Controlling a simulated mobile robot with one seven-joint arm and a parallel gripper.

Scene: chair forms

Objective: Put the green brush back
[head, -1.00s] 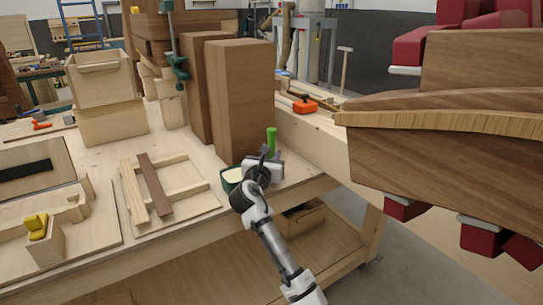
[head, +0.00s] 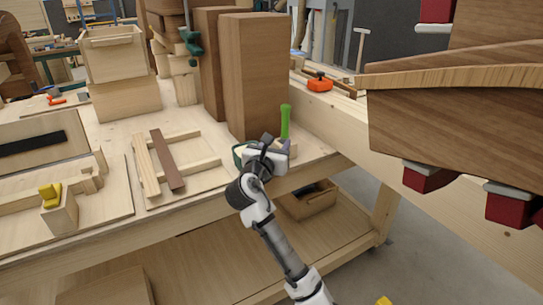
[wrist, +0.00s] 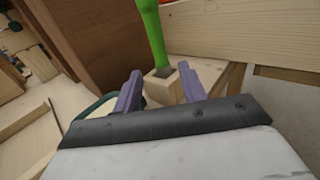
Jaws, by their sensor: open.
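The green brush (head: 285,121) stands upright at the front right corner of the workbench, just beyond my gripper. In the wrist view its green handle (wrist: 151,32) rises from a pale wooden block (wrist: 164,88). I cannot tell whether that block is its holder or the brush's own head. My gripper (wrist: 161,88) is open. Its two purple fingers stand on either side of the block, with visible gaps. The bristles are not visible. In the head view my wrist hides most of the fingers.
A tall brown block (head: 255,80) stands close behind and left of the brush. A green-rimmed container (head: 238,156) sits left of my gripper, partly hidden. A wooden frame (head: 205,165) lies farther left. A large curved wooden piece (head: 455,130) fills the right side.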

